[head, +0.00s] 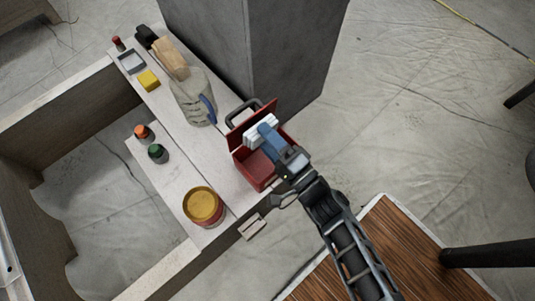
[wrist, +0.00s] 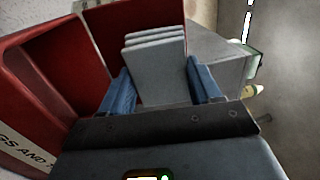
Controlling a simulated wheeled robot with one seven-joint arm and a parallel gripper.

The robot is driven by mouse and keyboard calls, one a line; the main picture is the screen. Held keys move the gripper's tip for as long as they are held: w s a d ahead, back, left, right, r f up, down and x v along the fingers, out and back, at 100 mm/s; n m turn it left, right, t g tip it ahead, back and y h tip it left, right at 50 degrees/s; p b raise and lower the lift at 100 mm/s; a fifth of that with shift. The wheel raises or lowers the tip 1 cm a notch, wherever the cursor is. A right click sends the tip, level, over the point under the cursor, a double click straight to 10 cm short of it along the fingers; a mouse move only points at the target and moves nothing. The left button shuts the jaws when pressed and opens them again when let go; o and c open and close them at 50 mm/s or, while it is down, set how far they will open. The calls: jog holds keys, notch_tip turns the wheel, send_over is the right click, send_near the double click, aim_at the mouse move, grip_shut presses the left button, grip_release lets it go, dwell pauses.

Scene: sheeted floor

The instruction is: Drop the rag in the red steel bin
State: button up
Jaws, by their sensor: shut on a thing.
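The rag (head: 260,132) is a pale folded stack, also seen in the wrist view (wrist: 155,58). My gripper (head: 269,140) is shut on it, with a blue finger on each side in the wrist view (wrist: 161,88). The red steel bin (head: 242,170) stands on the pale bench with its lid (head: 265,111) raised. In the head view the rag and gripper are over the bin's upper part, in front of the lid. In the wrist view the bin (wrist: 18,85) opens to the left, with partly visible lettering. Part of its inside is hidden by my gripper.
A yellow-topped can (head: 203,206), orange-topped and green-topped jars, and a yellow block (head: 149,80) are on the bench. A grey pillar (head: 250,55) rises close behind the bin.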

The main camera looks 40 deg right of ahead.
jog(key=shift+f, duration=0.55)
jog(key=o, duration=1.2)
jog(key=shift+s+f+p, duration=0.1)
jog(key=shift+s+f, duration=0.1)
jog(key=shift+s, duration=1.15)
jog(key=shift+s+f+p, duration=0.15)
jog(key=shift+s+f, duration=0.1)
jog(key=shift+s, duration=1.05)
jog(key=shift+s+f+p, duration=0.1)
jog(key=shift+s+f, duration=0.1)
jog(key=shift+s, duration=1.15)
